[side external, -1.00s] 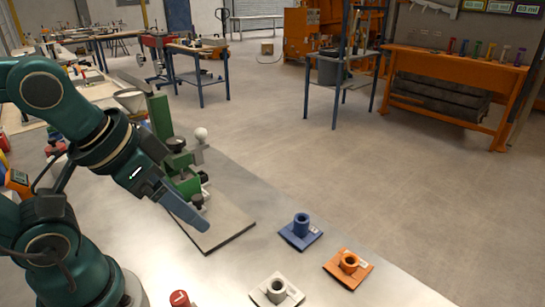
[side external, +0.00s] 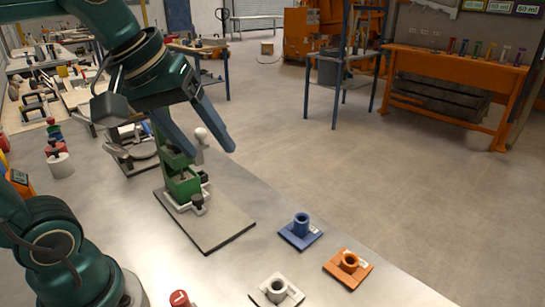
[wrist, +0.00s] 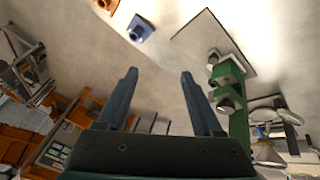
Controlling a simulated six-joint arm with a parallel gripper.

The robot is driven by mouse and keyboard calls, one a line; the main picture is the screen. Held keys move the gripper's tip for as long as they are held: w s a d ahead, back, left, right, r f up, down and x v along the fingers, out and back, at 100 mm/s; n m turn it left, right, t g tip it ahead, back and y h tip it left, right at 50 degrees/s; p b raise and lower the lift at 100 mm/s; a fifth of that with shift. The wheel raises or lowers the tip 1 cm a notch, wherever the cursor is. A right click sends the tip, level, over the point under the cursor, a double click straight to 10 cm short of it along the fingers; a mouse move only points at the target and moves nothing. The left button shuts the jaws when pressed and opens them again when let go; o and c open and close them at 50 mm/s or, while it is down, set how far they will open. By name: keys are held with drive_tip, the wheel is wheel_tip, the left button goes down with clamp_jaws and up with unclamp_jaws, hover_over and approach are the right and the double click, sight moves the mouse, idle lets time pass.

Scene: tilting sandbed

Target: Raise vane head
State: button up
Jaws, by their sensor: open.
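The green vane stand (side external: 182,185) stands upright on a grey base plate (side external: 222,232), and a dark knob (side external: 197,201) shows low on its front. Its upper part is partly hidden behind my gripper in the side view, and I cannot tell exactly which part is the vane head. In the wrist view the green stand (wrist: 238,122) lies to the right of the fingers, with round knobs facing left. My gripper (side external: 214,151) is open and empty, raised above the stand; its fingers (wrist: 158,74) are apart in the wrist view.
A blue socket (side external: 301,228), an orange socket (side external: 348,264) and a white socket (side external: 277,288) stand on small plates to the right and front of the base plate. A red-topped item (side external: 180,298) is at the front edge. The metal table between them is clear.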

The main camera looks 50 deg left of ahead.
drive_tip(key=w+a+r+n, duration=0.2)
drive_tip(key=w+a+n, duration=0.2)
drive_tip(key=w, duration=0.1)
drive_tip(key=n+g, duration=0.3)
drive_tip(key=n, duration=0.5)
hover_over(198, 129)
drive_tip(key=s, duration=0.1)
drive_tip(key=f, duration=0.6)
drive_tip(key=shift+s+d, duration=0.1)
drive_tip(key=shift+d, duration=0.15)
drive_tip(key=shift+x, duration=2.5)
drive_tip(key=shift+a, duration=0.15)
clamp_jaws()
